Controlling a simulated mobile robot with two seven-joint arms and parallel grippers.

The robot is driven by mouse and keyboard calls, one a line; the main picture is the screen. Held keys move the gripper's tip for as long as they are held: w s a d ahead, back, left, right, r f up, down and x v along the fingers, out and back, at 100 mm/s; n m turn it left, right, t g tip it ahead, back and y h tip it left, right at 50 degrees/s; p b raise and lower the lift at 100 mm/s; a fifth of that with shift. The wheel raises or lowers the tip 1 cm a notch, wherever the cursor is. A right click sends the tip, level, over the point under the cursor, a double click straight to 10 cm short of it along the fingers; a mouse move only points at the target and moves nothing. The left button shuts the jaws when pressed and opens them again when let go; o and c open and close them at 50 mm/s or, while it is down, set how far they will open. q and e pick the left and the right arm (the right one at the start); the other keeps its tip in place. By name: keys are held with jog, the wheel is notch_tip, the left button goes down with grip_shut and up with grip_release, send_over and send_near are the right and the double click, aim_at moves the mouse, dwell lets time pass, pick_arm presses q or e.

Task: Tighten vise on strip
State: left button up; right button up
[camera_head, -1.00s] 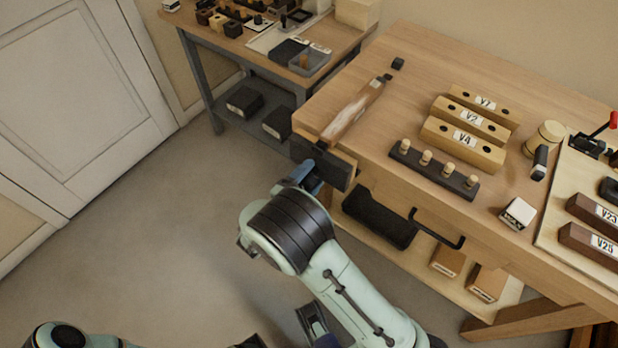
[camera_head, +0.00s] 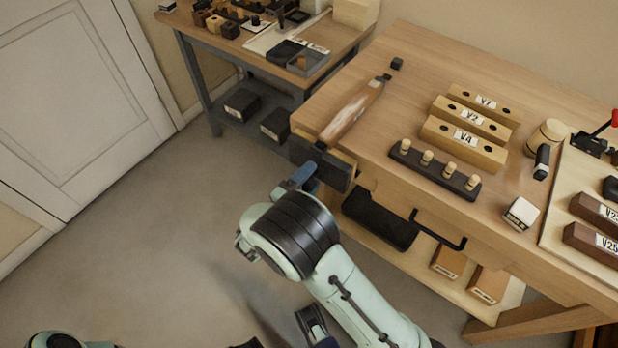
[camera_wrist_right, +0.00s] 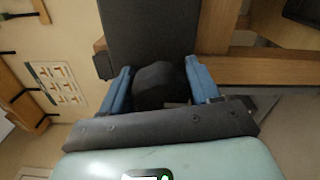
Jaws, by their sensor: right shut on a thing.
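The vise (camera_head: 320,166) is at the front left corner of the bench, with a dark front jaw plate and wood just behind it. A long brown strip with a pale, worn patch (camera_head: 352,108) lies on the bench top, running back from the vise. Whether it sits between the jaws is unclear. My right gripper (camera_head: 303,178) is in front of the vise. In the wrist view, its blue fingers (camera_wrist_right: 160,88) are shut on a dark rounded vise handle (camera_wrist_right: 160,78) below the dark jaw plate. Part of what may be my left gripper (camera_head: 314,324) shows at the bottom edge.
On the bench are wooden blocks V7, V2 and V4 (camera_head: 463,146), a dark peg rack (camera_head: 434,171), a mallet (camera_head: 545,143) and a white block (camera_head: 521,213). A side table (camera_head: 255,56) stands behind left.

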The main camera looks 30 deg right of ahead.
jog(key=o, duration=1)
jog(key=shift+s+a+f, duration=0.1)
jog(key=shift+a+f, duration=0.1)
jog(key=shift+a, duration=0.15)
jog(key=shift+c, duration=0.2)
jog(key=shift+a+r, duration=0.1)
pick_arm(q)
jog(key=shift+s+a, duration=0.1)
jog(key=shift+s+d+r+p, duration=0.3)
jog(key=shift+s+r+p, duration=0.15)
jog(key=shift+s, duration=0.1)
pick_arm(e)
jog(key=v, duration=1.3)
jog(key=shift+s+a, duration=0.1)
jog(key=shift+s, duration=0.05)
jog(key=shift+c, duration=0.3)
